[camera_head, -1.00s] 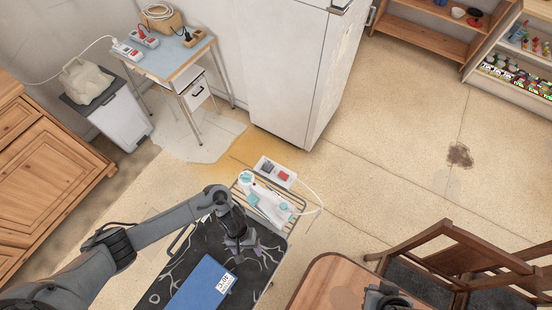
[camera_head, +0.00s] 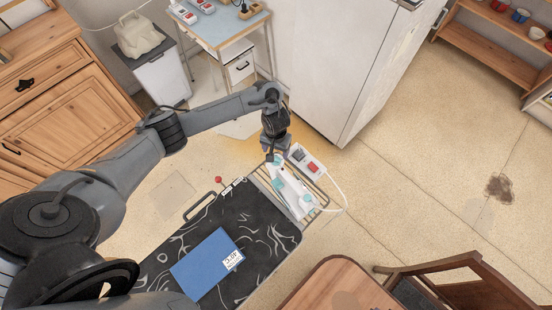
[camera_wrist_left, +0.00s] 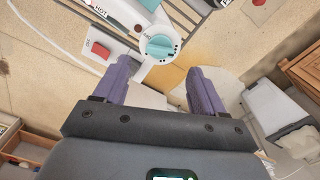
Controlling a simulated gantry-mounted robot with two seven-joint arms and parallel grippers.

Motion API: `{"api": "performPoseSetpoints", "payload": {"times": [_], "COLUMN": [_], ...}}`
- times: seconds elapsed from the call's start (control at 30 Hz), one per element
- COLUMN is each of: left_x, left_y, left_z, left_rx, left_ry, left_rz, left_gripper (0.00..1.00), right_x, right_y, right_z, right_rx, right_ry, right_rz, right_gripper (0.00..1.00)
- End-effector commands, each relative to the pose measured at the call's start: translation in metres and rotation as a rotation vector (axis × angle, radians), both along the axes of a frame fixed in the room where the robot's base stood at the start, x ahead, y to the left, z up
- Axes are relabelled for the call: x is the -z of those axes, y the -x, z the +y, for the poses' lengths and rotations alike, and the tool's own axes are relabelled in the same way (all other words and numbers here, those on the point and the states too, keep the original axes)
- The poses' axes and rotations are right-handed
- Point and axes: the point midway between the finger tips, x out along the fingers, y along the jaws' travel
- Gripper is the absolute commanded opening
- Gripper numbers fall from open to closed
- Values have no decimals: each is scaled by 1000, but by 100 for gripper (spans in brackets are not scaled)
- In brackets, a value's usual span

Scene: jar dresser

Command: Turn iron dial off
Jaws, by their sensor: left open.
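The white and teal iron (camera_head: 290,192) lies on the wire rack at the far end of the black ironing board (camera_head: 262,232). Its round teal dial (camera_wrist_left: 158,47) shows clearly in the left wrist view, on a white round mount. My left gripper (camera_head: 275,150) is at the iron's far end in the head view and partly hides it. In the wrist view my left gripper (camera_wrist_left: 161,72) is open, with its two purple fingers apart. The dial lies between and just beyond the fingertips. I cannot tell whether they touch it. My right gripper is not in view.
A white switch box (camera_head: 306,162) with a red switch sits beside the iron, and a white cord runs from there. A blue book (camera_head: 206,264) lies on the board. A white fridge (camera_head: 345,70) stands behind. A wooden table (camera_head: 340,285) and chair stand at lower right.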

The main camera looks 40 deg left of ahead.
Motion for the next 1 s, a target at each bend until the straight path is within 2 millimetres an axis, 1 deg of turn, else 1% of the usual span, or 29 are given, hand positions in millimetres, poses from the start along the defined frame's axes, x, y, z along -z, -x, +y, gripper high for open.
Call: {"api": "performPoseSetpoints", "payload": {"times": [0.03,0.1,0.17,0.33,0.5,0.8,0.97,1.0], "left_x": [15,25,33,47,54,55,55,55], "left_y": [1,1,1,0,0,0,0,0], "left_z": [-1,-1,-1,0,-1,0,0,0], "left_rx": [-1,0,0,-1,1,1,1,1], "left_ry": [2,2,2,0,0,0,0,0], "left_rz": [2,2,2,1,0,0,0,0], "left_gripper": [70,70,70,70,70,70,46,40], "right_x": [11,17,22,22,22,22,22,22], "right_y": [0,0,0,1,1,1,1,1], "right_z": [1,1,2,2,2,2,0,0], "right_rx": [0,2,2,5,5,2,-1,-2], "right_ry": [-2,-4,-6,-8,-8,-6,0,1], "right_rz": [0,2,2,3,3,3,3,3], "right_gripper": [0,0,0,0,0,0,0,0]}}
